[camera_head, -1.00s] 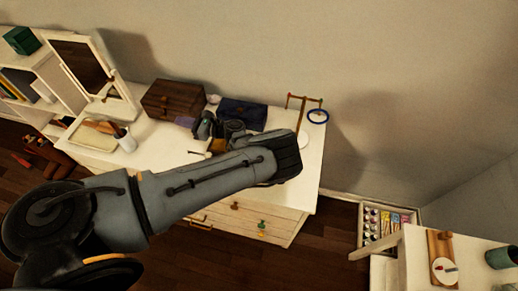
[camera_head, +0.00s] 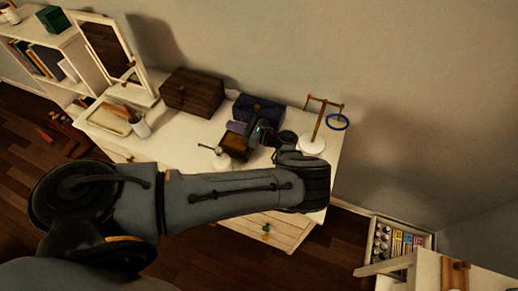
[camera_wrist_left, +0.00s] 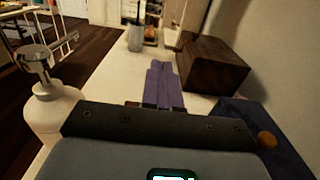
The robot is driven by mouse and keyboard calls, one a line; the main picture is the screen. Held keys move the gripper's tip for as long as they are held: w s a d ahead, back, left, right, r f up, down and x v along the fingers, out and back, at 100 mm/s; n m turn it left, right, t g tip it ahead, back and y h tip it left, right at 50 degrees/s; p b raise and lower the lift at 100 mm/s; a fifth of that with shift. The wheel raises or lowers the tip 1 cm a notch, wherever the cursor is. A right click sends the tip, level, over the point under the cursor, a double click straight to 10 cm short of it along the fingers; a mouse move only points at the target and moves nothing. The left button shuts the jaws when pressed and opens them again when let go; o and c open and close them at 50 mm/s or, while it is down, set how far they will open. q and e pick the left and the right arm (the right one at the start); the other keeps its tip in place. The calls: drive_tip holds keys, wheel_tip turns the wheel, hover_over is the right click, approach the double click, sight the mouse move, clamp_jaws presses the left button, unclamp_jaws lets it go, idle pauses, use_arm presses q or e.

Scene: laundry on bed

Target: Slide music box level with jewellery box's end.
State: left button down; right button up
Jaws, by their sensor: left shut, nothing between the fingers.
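A small open-looking brown box (camera_head: 235,146), possibly the music box, sits on the white dresser (camera_head: 178,137) in front of a dark blue box (camera_head: 258,107). A larger brown chest (camera_head: 192,91) stands at the wall, left of the blue box. I cannot tell for sure which is the jewellery box. My left gripper (camera_head: 237,127) is shut and empty, its purple fingers between the small box and the blue box; contact is unclear. In the left wrist view the fingers (camera_wrist_left: 163,85) point along the dresser, with the chest (camera_wrist_left: 211,65) right and the blue box (camera_wrist_left: 262,130) nearer. My right gripper is out of view.
A white bottle with a metal top (camera_wrist_left: 52,105) stands close by the left gripper. A cup (camera_head: 141,127), tray (camera_head: 108,119) and mirror (camera_head: 104,50) are at the dresser's left. A jewellery stand (camera_head: 312,144) with a blue ring is at right.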

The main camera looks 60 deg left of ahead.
use_arm(q)
drive_tip(key=v, duration=1)
wheel_tip(320, 180, down, 10)
drive_tip(key=shift+d+r+b, duration=0.1)
drive_tip(key=shift+b, duration=1.1)
drive_tip(key=shift+s+a+p, duration=0.15)
drive_tip(key=shift+a+p, duration=0.1)
drive_tip(key=shift+p, duration=0.15)
drive_tip(key=shift+s+a, duration=0.1)
drive_tip(key=shift+a, duration=0.05)
drive_tip(key=shift+a, duration=0.1)
